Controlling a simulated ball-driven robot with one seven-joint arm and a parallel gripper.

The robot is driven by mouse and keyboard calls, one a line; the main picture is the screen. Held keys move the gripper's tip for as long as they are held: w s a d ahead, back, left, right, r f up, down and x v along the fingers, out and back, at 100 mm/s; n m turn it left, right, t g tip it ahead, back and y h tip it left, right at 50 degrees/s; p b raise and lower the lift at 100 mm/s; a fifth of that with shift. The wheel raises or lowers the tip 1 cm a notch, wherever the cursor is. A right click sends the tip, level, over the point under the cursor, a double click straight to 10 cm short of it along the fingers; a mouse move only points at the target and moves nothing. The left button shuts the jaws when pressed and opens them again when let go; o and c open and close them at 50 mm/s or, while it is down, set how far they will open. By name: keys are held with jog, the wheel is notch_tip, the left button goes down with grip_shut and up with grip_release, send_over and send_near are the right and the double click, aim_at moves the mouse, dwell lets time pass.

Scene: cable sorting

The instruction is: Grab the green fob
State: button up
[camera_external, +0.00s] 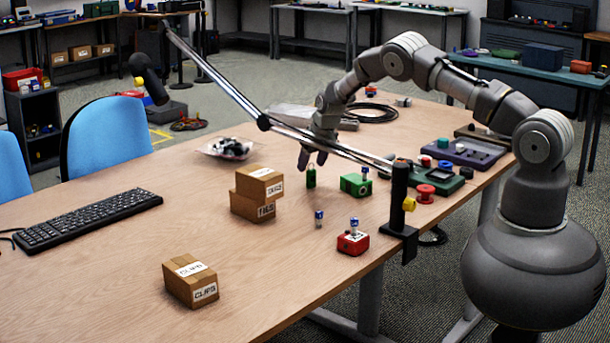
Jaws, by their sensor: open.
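The green fob (311,177) is a small dark green upright piece on the wooden table, right of the stacked cardboard boxes. My gripper (312,161) points down just above the fob, with its fingers open. The fingertips look close to the fob's top. I cannot tell from this one view whether they touch it or straddle it. A metal lamp arm passes in front of part of my gripper and wrist.
A green box (355,184) stands right of the fob, and stacked cardboard boxes (256,193) stand left. A red box (353,243) and small blue-capped piece (319,219) are nearer. A black clamp post (400,205) holds the lamp arm (230,92).

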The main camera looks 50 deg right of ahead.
aim_at(310, 170)
jog(key=b+x, duration=0.1)
jog(key=x, duration=0.2)
jog(key=shift+f, duration=0.35)
jog(key=shift+r, duration=0.15)
jog(key=shift+c, duration=0.5)
